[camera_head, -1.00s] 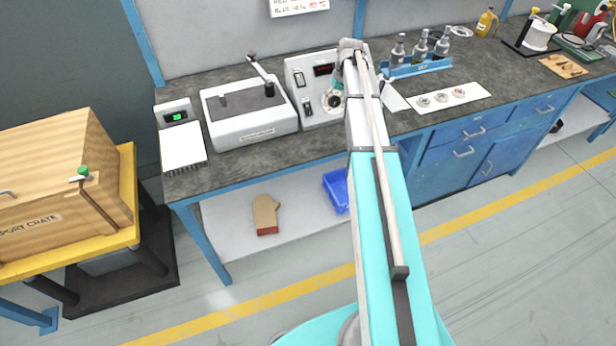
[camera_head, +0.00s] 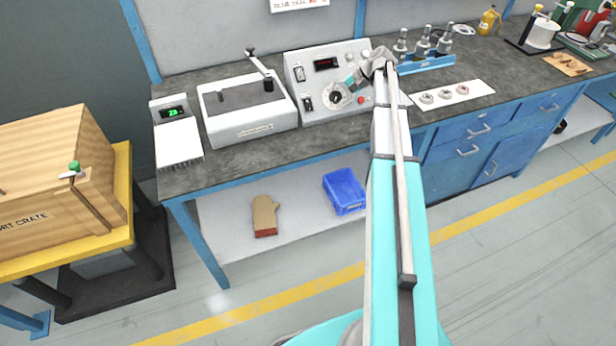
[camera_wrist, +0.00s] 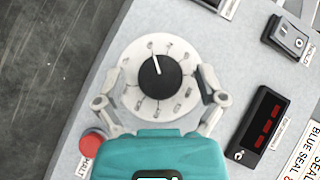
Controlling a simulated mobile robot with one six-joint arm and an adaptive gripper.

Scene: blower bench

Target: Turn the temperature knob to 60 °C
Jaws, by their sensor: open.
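The temperature knob is a black round knob (camera_wrist: 160,77) with a white pointer line, on a pale dial plate with marks around it. In the wrist view its pointer aims up and slightly left; the dial numbers are too small to read. The dial (camera_head: 336,97) sits low on the front of the grey control box (camera_head: 305,64). My gripper (camera_wrist: 160,82) is open, with one finger on each side of the dial and gaps to the black knob. In the head view my gripper (camera_head: 341,96) is at the dial and partly covers it.
A red button (camera_wrist: 92,143) sits beside the dial. A red-digit display (camera_wrist: 263,120) and a rocker switch (camera_wrist: 288,38) are on the same panel.

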